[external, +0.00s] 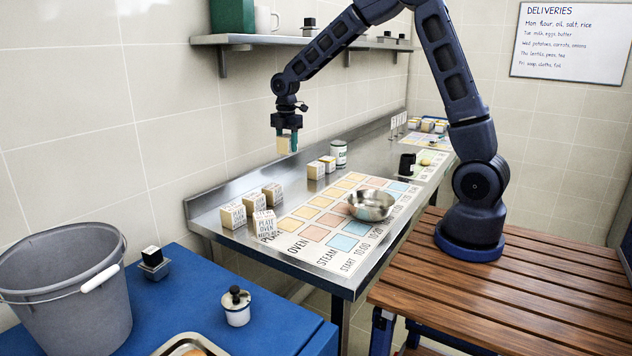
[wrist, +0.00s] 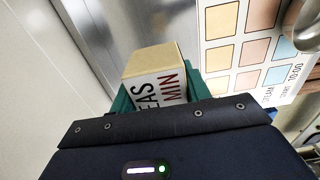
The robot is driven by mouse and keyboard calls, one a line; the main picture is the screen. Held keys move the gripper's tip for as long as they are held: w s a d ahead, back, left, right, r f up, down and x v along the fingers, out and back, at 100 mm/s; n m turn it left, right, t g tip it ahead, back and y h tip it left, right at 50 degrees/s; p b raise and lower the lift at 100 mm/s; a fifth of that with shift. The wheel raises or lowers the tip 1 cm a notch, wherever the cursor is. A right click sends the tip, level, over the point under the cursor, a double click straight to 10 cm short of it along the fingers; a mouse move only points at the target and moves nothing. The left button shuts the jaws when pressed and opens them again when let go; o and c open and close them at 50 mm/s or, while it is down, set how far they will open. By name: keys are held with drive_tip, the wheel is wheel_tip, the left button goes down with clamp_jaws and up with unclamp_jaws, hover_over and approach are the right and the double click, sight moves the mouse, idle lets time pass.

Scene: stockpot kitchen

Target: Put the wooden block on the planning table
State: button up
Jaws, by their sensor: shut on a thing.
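A wooden block (external: 284,145) with printed lettering is held in my gripper (external: 287,136), above the steel counter near the wall. In the wrist view the block (wrist: 153,62) sits between the teal fingers, with "EAS" and "MIN" readable on its face. The planning table (external: 318,233) is a printed sheet of yellow, pink and blue squares lying on the counter. It also shows at the upper right of the wrist view (wrist: 213,55). My gripper is above and to the left of the sheet, clear of it.
A metal bowl (external: 371,205) stands on the sheet's right side. Several lettered blocks (external: 233,215) stand on the counter's left end; two more (external: 316,170) are beside a white can (external: 339,153). A black cup (external: 407,163) stands farther back. A shelf (external: 270,40) runs along the wall.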

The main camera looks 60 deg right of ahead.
sight(289, 193)
wheel_tip(289, 193, down, 16)
idle(0.6)
drive_tip(key=o, duration=1.1)
drive_tip(key=shift+f, duration=0.15)
drive_tip(key=shift+c, duration=0.2)
